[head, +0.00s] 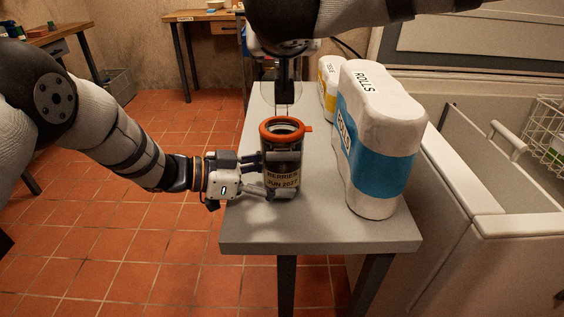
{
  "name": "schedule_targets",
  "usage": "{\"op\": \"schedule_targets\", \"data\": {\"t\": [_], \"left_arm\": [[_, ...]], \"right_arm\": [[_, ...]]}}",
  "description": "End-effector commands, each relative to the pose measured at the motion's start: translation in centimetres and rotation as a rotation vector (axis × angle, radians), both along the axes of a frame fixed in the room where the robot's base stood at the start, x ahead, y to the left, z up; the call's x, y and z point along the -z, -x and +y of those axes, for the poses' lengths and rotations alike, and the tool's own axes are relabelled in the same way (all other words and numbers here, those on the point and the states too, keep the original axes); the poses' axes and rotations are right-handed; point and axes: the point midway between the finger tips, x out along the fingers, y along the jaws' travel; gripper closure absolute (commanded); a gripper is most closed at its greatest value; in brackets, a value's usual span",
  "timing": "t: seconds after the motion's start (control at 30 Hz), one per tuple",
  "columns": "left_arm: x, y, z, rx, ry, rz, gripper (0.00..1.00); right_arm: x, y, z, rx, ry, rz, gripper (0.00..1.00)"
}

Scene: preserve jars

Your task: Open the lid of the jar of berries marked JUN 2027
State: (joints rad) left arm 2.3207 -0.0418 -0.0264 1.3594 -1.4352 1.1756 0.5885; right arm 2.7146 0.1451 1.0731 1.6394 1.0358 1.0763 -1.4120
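The glass jar (283,180) stands upright on the grey bench top, with a label reading BERRIES JUN 2027. An orange rubber ring (267,135) with a tab on its right circles its mouth. My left gripper (267,175) reaches in from the left, its fingers around the jar's body. My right gripper (284,92) points down just behind the jar's mouth, partly hidden by my arm; its finger opening cannot be made out. A faint clear curved outline beside it may be the raised glass lid, but I cannot tell for sure.
A tall pack of rolls (380,150) stands close to the right of the jar, with a TISSUE pack (329,85) behind it. The bench top (310,228) is clear in front. A white open chest (490,190) stands on the right. A wooden table (202,15) is far back.

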Motion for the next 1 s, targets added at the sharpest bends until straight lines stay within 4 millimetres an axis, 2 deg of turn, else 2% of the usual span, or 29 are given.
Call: {"op": "schedule_targets", "data": {"t": [0.23, 0.27, 0.33, 0.37, 0.73, 0.87, 1.0], "left_arm": [[-0.1, 0.0, 0.0, 0.0, 0.003, -0.002, 0.51], [-0.1, 0.0, 0.0, 0.0, 0.003, -0.002, 0.31], [-0.1, 0.0, 0.0, 0.0, 0.003, -0.002, 0.15], [-0.1, 0.0, 0.0, 0.0, 0.003, -0.002, 0.12], [-0.2, 0.1, 0.5, -0.001, 0.0, 0.0, 0.12], [-1.1, 0.8, 3.1, -0.005, 0.001, 0.0, 0.12], [-2.2, 1.9, 6.7, -0.004, 0.001, -0.001, 0.12]], "right_arm": [[0.0, 0.0, 0.0, 0.0, 0.0, 0.0, 0.53], [0.0, 0.0, 0.0, 0.0, 0.0, 0.0, 0.53], [0.0, 0.0, 0.0, 0.0, 0.0, 0.0, 0.53], [0.0, 0.0, 0.0, -0.001, 0.0, 0.0, 0.53], [0.0, 0.0, 0.0, -0.001, 0.0, 0.001, 0.53], [0.0, 0.0, 0.0, -0.001, 0.0, 0.0, 0.53], [0.0, 0.0, 0.0, -0.001, 0.0, 0.0, 0.53]]}}
